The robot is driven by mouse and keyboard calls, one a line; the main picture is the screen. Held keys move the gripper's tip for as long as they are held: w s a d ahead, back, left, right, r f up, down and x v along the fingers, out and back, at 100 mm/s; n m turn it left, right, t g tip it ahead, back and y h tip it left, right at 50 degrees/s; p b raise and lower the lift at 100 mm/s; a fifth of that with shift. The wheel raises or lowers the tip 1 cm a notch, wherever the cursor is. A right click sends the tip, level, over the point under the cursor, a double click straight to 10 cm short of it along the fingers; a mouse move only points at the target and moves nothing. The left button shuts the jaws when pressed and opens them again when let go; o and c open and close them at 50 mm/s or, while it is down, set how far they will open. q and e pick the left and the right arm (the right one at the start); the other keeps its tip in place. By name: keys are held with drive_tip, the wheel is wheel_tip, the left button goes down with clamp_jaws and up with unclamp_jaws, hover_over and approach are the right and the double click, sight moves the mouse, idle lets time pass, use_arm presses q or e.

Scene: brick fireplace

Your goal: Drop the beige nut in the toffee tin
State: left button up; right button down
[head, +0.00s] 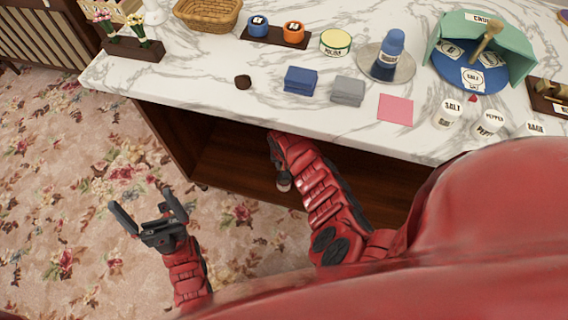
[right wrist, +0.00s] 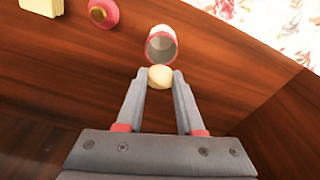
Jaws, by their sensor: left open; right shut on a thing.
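In the right wrist view, the beige nut (right wrist: 160,77) is pinched between the fingertips of my right gripper (right wrist: 160,79). Just beyond it is a small open tin (right wrist: 161,46), pale and red outside with a grey inside; it is likely the toffee tin, but I cannot read a label. The nut appears close to its mouth; I cannot tell whether they touch. In the head view my right arm reaches under the counter, and the nut and tin are hidden. My left gripper (head: 150,216) is open and empty above the carpet.
In the right wrist view, a pink round item (right wrist: 103,13) and a pale yellow block (right wrist: 42,6) share the wooden shelf (right wrist: 70,65). The marble counter (head: 200,85) overhangs my right arm and carries jars, folded cloths and a basket (head: 208,12). Open carpet surrounds my left gripper.

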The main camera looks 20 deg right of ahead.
drive_tip(key=shift+f+b, duration=1.65)
drive_tip(key=shift+f, duration=1.3)
drive_tip(key=shift+r+p, duration=0.1)
drive_tip(key=shift+p, duration=0.35)
drive_tip(key=shift+c, duration=2.2)
unclamp_jaws()
wheel_tip(320, 180, up, 5)
drive_tip(key=p, duration=0.5)
